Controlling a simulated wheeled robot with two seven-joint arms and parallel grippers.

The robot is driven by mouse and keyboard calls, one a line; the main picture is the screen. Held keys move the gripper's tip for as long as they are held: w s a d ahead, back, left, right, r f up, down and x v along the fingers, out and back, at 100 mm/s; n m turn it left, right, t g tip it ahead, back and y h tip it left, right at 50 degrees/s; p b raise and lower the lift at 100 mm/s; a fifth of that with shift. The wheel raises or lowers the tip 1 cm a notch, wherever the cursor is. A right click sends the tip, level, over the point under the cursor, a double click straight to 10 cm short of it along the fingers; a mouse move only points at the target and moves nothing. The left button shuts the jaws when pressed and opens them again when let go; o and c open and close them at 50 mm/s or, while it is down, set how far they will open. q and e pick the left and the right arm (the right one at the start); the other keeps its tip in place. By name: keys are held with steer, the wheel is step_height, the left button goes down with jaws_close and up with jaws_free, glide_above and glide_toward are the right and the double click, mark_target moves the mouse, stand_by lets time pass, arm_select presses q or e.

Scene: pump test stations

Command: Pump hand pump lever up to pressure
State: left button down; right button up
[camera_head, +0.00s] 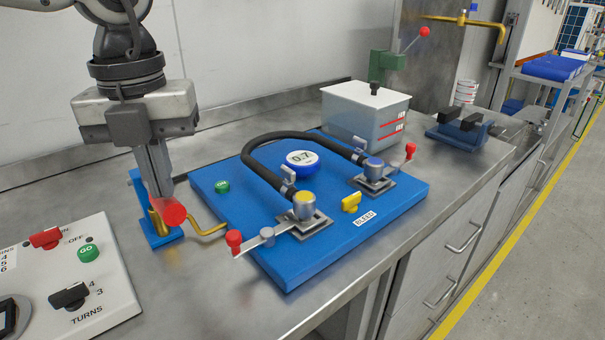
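The hand pump stands at the left of the bench on a narrow blue base (164,239), with a brass body partly hidden behind my gripper. Its lever ends in a red grip (175,213) that points toward the camera, low over the base. My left gripper (160,205) comes straight down from above, its fingers close together and shut on the red grip; the fingertips are partly hidden. A brass pipe (207,230) runs from the pump to the blue test board (290,262). The round gauge (301,159) there reads 0.7. My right gripper is not in view.
The board carries a black hose (262,147), two red-knobbed valves (234,240) (410,150) and a yellow bleed knob (351,202). A white control panel (95,255) lies at front left. A grey tank (365,115) and blue vise (462,131) stand behind at right.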

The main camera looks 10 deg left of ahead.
mark_target(166, 204)
arm_select(q)
steer(key=shift+f+b, duration=1.95)
steer(key=shift+f, duration=0.4)
steer(key=shift+r, duration=0.1)
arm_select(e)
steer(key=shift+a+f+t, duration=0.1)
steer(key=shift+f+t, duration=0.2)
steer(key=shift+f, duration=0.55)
arm_select(q)
steer(key=shift+r+p, duration=0.7)
steer(key=shift+r, duration=0.1)
steer(key=shift+r+p, duration=2.55)
steer(key=shift+r, duration=1.15)
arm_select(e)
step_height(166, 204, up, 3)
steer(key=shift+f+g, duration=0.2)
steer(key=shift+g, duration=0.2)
arm_select(q)
steer(key=shift+f, duration=0.1)
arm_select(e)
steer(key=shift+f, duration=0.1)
